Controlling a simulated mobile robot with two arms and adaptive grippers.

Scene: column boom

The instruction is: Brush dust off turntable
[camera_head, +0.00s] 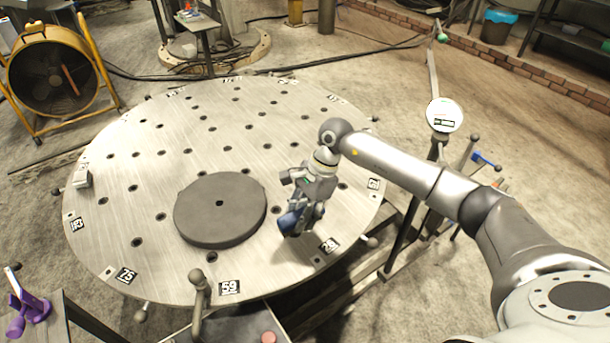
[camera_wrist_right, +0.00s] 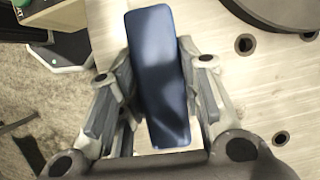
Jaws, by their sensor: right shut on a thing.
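The turntable (camera_head: 150,180) is a large round metal plate with many holes and marker tags around its rim. It fills the middle of the head view. My right gripper (camera_head: 302,208) is above the plate's right front part, pointing down. It is shut on a blue brush (camera_head: 288,222). In the right wrist view the brush (camera_wrist_right: 155,75) shows as a smooth blue block between the fingers; its bristles are hidden. I cannot tell whether it touches the plate. I cannot make out dust clearly. My left gripper is not in view.
A thick dark grey disc (camera_head: 220,208) lies on the plate, left of my right gripper. A small pale block (camera_head: 81,179) sits at the left rim. Knobbed handles stick out around the edge. A yellow-framed fan (camera_head: 50,75) stands at the back left. The plate's far half is clear.

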